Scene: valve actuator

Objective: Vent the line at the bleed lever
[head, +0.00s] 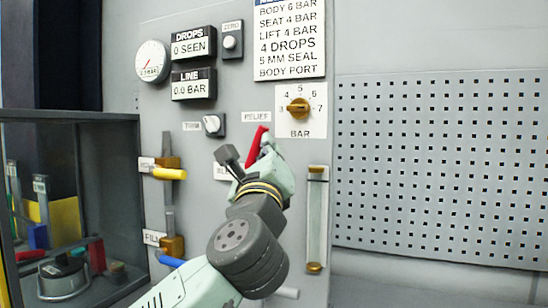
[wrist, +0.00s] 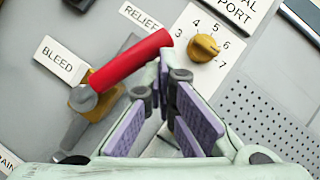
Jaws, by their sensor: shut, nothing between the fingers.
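The bleed lever has a red handle (wrist: 130,62) on a brass valve body (wrist: 105,100), right of the BLEED label (wrist: 61,62) in the wrist view. The handle slants up to the right from its grey pivot. In the head view the red handle (head: 256,141) shows above my gripper (head: 268,160), which hides most of the valve and label. In the wrist view my gripper (wrist: 167,82) is shut and empty, its fingertips close to the handle's free end. I cannot tell whether they touch. The LINE display (head: 193,85) reads 0.0 BAR.
A relief knob (head: 298,108) sits right of the lever, and a sight tube (head: 316,220) is below it. A yellow-handled valve (head: 170,173) and blue handle (head: 171,260) are on the left. A glass-fronted cabinet (head: 70,118) stands far left. A pegboard (head: 440,165) fills the right.

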